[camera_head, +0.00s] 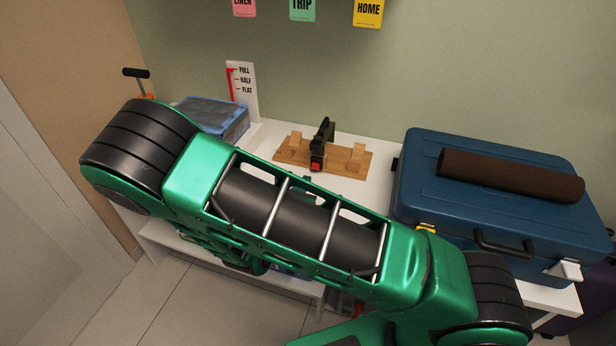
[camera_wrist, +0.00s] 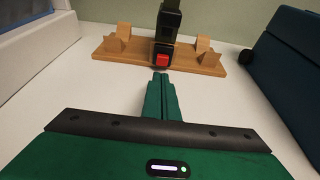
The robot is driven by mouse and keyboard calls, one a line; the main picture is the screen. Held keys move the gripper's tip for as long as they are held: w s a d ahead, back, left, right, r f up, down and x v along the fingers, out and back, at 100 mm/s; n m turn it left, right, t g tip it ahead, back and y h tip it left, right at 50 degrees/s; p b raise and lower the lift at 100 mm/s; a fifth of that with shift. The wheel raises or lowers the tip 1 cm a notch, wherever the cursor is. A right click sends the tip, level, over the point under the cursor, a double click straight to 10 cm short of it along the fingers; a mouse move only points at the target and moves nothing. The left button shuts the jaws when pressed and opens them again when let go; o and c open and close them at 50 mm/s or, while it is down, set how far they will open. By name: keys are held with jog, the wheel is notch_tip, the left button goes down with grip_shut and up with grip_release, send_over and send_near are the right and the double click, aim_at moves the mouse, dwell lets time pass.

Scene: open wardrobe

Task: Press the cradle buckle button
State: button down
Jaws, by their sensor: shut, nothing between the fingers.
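The cradle (camera_head: 344,157) is a light wooden base with two upright blocks, standing on the white shelf against the wall. A black buckle (camera_head: 323,140) sits at its middle, with a red button (camera_head: 316,167) on its front face. In the wrist view the red button (camera_wrist: 162,60) faces me, and the wooden cradle (camera_wrist: 112,49) spreads to both sides. My gripper (camera_wrist: 160,76) is shut and empty, its green fingers pointing at the buckle. The tips appear just below and in front of the button; I cannot tell whether they touch.
A blue case (camera_head: 420,190) with a brown roll (camera_head: 510,176) on it stands right of the cradle. A blue-rimmed clear bin (camera_head: 215,117) and a FULL/HALF/FLAT gauge (camera_head: 243,90) are at the left. The white shelf (camera_head: 380,187) is bare around the cradle.

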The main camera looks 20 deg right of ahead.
jog(key=v, duration=0.6)
jog(key=shift+s+a, duration=0.25)
jog(key=shift+a, duration=0.15)
jog(key=shift+d, duration=0.15)
dwell(0.7)
